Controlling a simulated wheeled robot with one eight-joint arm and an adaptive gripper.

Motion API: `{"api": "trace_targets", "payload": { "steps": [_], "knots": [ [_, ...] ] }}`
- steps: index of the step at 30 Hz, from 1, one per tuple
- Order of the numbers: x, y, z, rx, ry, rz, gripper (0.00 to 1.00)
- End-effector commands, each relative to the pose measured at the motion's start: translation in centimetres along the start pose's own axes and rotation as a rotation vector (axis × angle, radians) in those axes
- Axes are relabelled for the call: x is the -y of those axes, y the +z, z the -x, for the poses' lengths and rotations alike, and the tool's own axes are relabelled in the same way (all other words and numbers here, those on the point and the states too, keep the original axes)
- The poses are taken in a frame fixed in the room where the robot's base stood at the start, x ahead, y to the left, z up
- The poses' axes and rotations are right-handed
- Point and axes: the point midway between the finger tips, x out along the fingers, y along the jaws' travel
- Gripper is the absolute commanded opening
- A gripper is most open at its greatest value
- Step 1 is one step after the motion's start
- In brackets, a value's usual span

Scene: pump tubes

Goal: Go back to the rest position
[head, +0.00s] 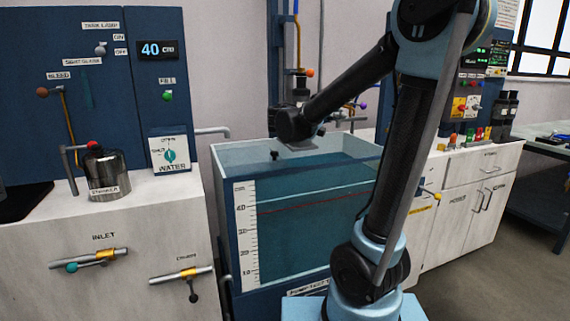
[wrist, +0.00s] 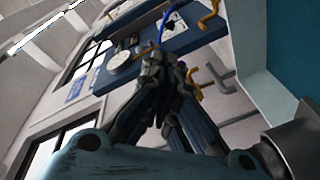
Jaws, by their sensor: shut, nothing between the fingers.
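My gripper (wrist: 165,72) shows in the wrist view with its dark fingers brought together and nothing between them. In the head view my arm rises from its light blue base, bends at the top right and reaches left and down over the water tank (head: 243,240). Its wrist end is above the tank's back part; the fingers cannot be made out clearly there. The tank is see-through, with a white scale and a red line on its front.
A left counter (head: 130,225) carries a metal strainer pot (head: 107,175); inlet levers (head: 90,259) stick out of its front. A blue panel (head: 60,60) stands behind it. Pipes (head: 298,50) rise behind the tank. A right cabinet (head: 465,195) bears controls. Grey floor is open at lower right.

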Motion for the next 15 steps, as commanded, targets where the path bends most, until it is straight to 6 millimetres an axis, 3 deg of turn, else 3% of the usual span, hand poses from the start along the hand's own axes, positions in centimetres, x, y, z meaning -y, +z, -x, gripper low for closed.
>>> {"api": "trace_targets", "payload": {
  "steps": [1,7,15],
  "knots": [
    [-0.4,2.2,-0.9,0.051,-0.033,0.023,0.0],
    [-0.5,11.0,-2.3,0.247,-0.201,0.108,0.0],
    [0.1,22.2,-0.6,0.47,-0.462,0.171,0.0]
  ]
}}
